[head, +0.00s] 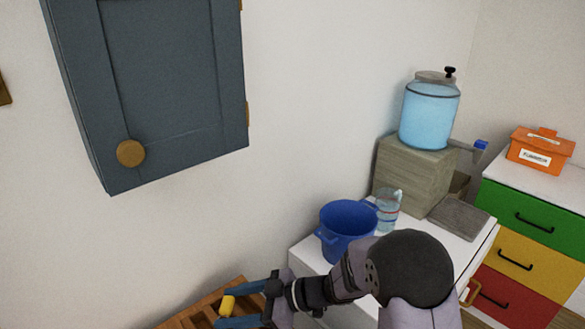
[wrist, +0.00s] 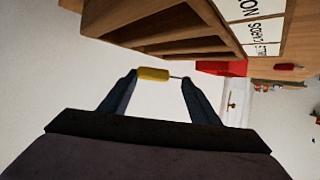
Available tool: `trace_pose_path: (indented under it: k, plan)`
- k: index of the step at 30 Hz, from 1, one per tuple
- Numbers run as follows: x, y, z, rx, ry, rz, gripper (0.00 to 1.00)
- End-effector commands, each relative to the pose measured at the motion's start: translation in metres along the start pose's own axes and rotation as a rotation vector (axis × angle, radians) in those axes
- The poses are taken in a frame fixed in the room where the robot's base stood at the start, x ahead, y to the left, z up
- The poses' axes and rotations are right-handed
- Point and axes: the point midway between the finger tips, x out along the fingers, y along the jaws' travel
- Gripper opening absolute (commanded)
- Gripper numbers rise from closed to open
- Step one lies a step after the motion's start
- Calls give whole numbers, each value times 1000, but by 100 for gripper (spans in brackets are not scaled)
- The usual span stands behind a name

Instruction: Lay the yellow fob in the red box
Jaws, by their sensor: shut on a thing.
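The yellow fob (head: 227,305) is held between the fingers of my gripper (head: 240,306) at the bottom of the head view. In the wrist view my gripper (wrist: 159,79) is shut on the yellow fob (wrist: 153,74), with a thin metal part reaching toward the right finger. A red box (wrist: 222,68) shows in the wrist view, beyond and to the right of the fob, apart from it. Only part of the box shows, and I cannot see into it. I cannot make out the red box in the head view.
A wooden slatted piece (head: 196,310) lies below my gripper. A grey wall cabinet (head: 160,80) hangs upper left. A small red item (wrist: 287,67) lies beyond the red box.

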Motion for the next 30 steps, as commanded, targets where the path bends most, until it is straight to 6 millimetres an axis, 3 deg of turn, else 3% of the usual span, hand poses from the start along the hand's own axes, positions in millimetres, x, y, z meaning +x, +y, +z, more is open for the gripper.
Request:
trace_pose_path:
  k: [1,3,7,15,21,30]
  plan:
    - [-22,14,8,16,-1,33,31]
    - [-49,28,19,30,0,68,31]
    - [-98,44,43,62,0,139,31]
    - [-192,42,99,139,2,315,31]
    - [-238,22,132,188,2,436,31]
    - [-266,0,152,220,0,528,31]
